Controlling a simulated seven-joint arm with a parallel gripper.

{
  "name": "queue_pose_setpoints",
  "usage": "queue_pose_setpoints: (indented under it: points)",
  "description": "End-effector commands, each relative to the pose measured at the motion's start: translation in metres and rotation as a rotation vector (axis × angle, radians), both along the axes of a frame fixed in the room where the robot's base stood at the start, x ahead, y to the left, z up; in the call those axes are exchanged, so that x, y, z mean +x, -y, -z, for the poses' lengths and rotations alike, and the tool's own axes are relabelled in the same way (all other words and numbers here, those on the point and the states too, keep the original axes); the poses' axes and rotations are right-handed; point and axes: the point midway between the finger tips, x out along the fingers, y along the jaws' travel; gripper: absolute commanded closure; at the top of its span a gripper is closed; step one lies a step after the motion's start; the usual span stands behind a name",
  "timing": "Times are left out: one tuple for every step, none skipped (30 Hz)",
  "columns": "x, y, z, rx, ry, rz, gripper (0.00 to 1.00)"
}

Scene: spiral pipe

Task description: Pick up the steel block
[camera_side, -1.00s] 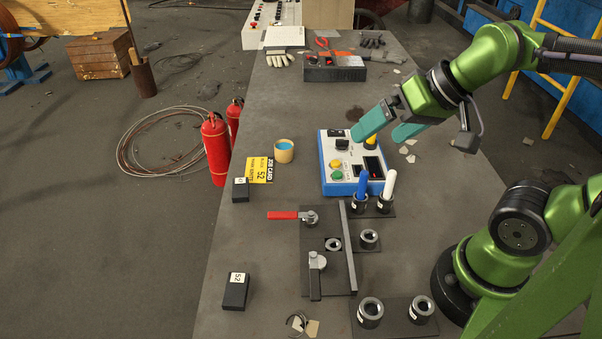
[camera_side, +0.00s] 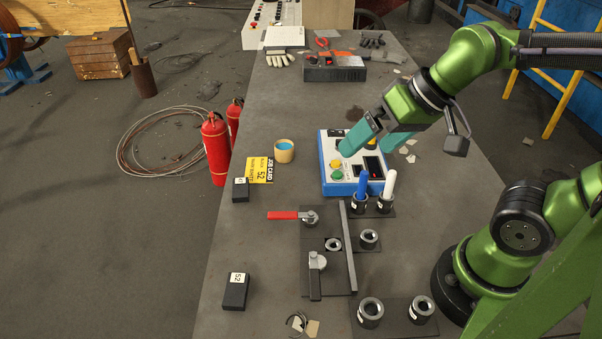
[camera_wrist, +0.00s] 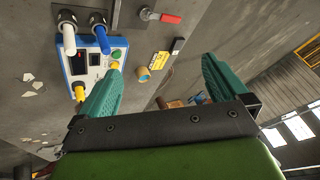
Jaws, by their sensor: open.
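Two dark blocks with white labels lie apart on the bench. The larger block (camera_side: 235,291), at the lower left in the side view, has a label that reads 52. The smaller block (camera_side: 240,190) lies further back, beside the yellow job card (camera_side: 260,170). I cannot tell from its look which one is the steel block. My gripper (camera_side: 367,150) has teal fingers spread apart with nothing between them, above the blue-edged control box (camera_side: 328,180). The wrist view shows my gripper (camera_wrist: 162,66) open too. It is well away from both blocks.
A blue and a white plug (camera_side: 388,186) stand upright in holders. A plate with a red-handled clamp (camera_side: 285,215) and several dark rings lies in front. A cup with blue contents (camera_side: 284,151) stands left of the box. Bench space between the two blocks is clear.

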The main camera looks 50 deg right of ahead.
Motion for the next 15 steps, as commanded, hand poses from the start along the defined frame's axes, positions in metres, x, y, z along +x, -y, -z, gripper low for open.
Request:
queue_pose_setpoints:
  points:
    - [0.009,-0.014,0.003,-0.015,-0.039,-0.055,0.00]
    - [0.014,-0.022,0.005,-0.026,-0.061,-0.090,0.00]
    - [0.021,-0.034,0.007,-0.046,-0.091,-0.141,0.00]
    - [0.027,-0.044,0.008,-0.062,-0.112,-0.182,0.00]
    - [0.032,-0.054,0.009,-0.080,-0.134,-0.223,0.00]
    - [0.040,-0.068,0.011,-0.103,-0.158,-0.277,0.00]
    - [0.045,-0.079,0.013,-0.122,-0.178,-0.321,0.00]
    - [0.049,-0.090,0.016,-0.140,-0.196,-0.362,0.00]
    - [0.056,-0.106,0.020,-0.166,-0.219,-0.419,0.00]
    - [0.059,-0.118,0.023,-0.187,-0.238,-0.462,0.00]
    - [0.063,-0.130,0.027,-0.207,-0.255,-0.504,0.00]
    - [0.068,-0.147,0.033,-0.235,-0.276,-0.563,0.00]
    - [0.070,-0.159,0.037,-0.256,-0.292,-0.604,0.00]
    - [0.073,-0.172,0.042,-0.276,-0.307,-0.646,0.00]
    - [0.076,-0.188,0.048,-0.305,-0.324,-0.698,0.00]
